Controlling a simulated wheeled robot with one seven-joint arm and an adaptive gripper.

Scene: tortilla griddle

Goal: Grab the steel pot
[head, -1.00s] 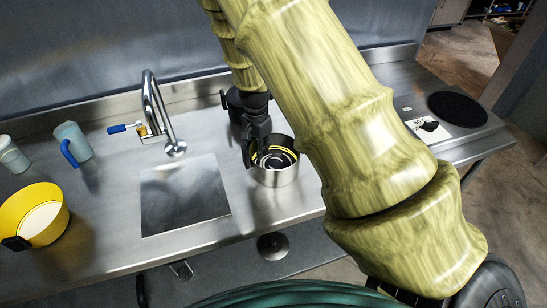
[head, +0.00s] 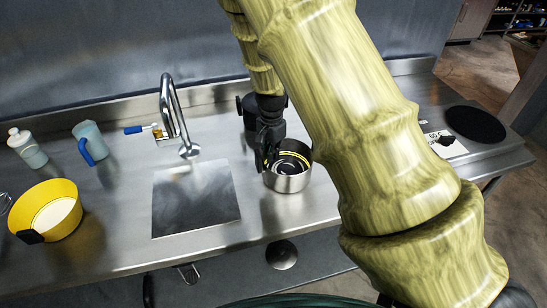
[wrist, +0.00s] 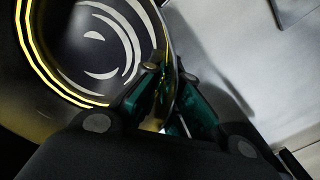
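The steel pot (head: 287,184) stands upright on the steel counter, right of the square plate, partly under my arm's side. Its dark inside shows yellow and pale rings. My gripper (head: 267,163) reaches down at the pot's left rim. In the wrist view, the pot (wrist: 92,45) fills the upper left, and its wall passes between the two teal-padded fingers of my gripper (wrist: 170,75). One finger is inside the pot and one outside. The fingers are drawn close together on the wall. The pot's underside is hidden.
A faucet (head: 171,110) and a square metal plate (head: 195,200) lie left of the pot. A yellow pan (head: 65,192), a blue-handled cup (head: 91,140) and a bottle (head: 28,148) stand farther left. A dark container is behind my gripper. A black burner (head: 475,124) is at the right.

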